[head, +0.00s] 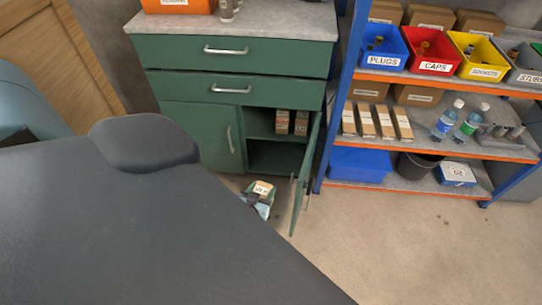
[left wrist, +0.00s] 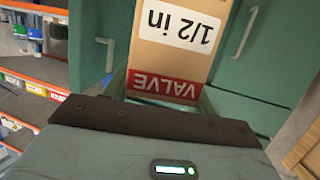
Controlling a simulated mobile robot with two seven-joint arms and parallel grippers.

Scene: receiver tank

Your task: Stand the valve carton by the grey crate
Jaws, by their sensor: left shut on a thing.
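The valve carton (left wrist: 178,45) is tan with a red VALVE band and a white 1/2 in label. It fills the middle of the left wrist view, its lettering upside down there. My left gripper (left wrist: 160,100) is shut on it. In the head view the carton (head: 263,188) shows small in front of the green cabinet's open lower part, with my left gripper (head: 257,207) at it. My dark arm hides much of the foreground. I cannot make out a grey crate; a grey bin marked STUBS (head: 528,79) is on the shelf rack. My right gripper is out of view.
The green cabinet (head: 237,52) has an open lower door (head: 305,180) close to the carton. Small boxes (head: 291,122) stand on its inner shelf. A blue-framed rack (head: 440,150) at right holds bins, cartons and bottles. The floor (head: 400,250) before the rack is clear.

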